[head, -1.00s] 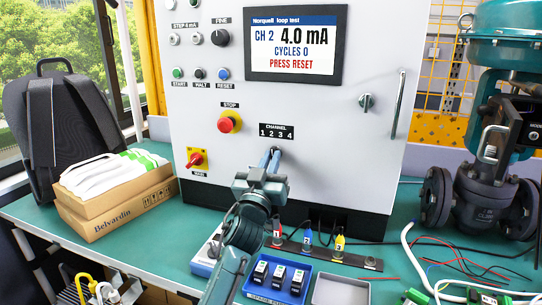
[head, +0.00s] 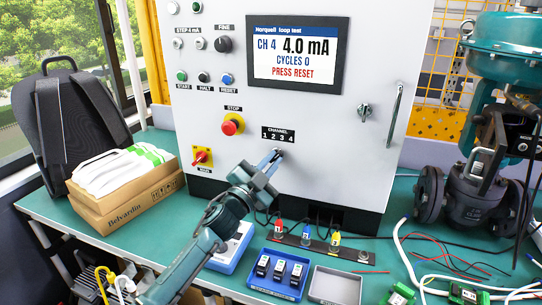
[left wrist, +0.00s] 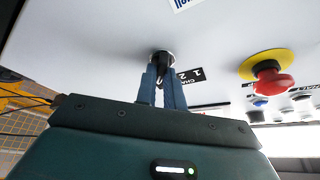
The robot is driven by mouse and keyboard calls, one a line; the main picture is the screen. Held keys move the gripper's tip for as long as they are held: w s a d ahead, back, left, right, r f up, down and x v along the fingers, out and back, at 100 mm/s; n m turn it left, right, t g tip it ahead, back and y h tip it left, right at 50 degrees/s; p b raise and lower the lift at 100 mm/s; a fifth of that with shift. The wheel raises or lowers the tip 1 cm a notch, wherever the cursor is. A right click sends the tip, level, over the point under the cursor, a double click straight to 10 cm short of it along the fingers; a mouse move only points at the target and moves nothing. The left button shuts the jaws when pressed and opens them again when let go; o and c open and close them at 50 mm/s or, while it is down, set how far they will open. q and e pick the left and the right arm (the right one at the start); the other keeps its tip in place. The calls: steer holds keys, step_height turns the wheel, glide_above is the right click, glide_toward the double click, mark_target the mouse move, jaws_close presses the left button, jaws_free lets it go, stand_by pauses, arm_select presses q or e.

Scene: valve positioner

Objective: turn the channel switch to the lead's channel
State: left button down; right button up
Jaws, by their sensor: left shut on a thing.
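The channel switch (left wrist: 161,60) is a small black knob on the cabinet front, just below the black "CHANNEL 1 2 3 4" label (head: 278,135). My left gripper (head: 274,157) is shut on the knob; its fingers also show around it in the left wrist view (left wrist: 163,82). The fingers hide most of the knob in the head view. The screen (head: 294,55) reads CH 4, 4.0 mA, CYCLES 0, PRESS RESET. My right gripper is out of view.
The red stop button (head: 232,124) and the red main switch (head: 202,157) are on the panel left of the knob. A blue tray (head: 292,291) with black modules and a grey tray (head: 336,286) stand in front. A valve (head: 480,195) stands at the right.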

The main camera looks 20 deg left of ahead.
arm_select(q)
steer(key=shift+r+m, duration=0.1)
steer(key=shift+m, duration=0.5)
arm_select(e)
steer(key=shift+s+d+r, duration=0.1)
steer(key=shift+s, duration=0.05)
arm_select(q)
steer(key=c, duration=1.5)
jaws_free()
steer(key=shift+h, duration=0.4)
steer(key=shift+y, duration=0.3)
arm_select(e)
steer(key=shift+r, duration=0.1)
arm_select(q)
steer(key=shift+s+a+f+g, duration=0.1)
steer(key=shift+s+f+g, duration=0.15)
steer(key=shift+s+g, duration=0.05)
steer(key=b+v, duration=0.1)
steer(key=v, duration=1.1)
steer(key=shift+s+a, duration=0.15)
steer(key=shift+s, duration=0.05)
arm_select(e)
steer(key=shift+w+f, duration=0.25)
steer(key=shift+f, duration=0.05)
arm_select(q)
steer(key=shift+f, duration=0.1)
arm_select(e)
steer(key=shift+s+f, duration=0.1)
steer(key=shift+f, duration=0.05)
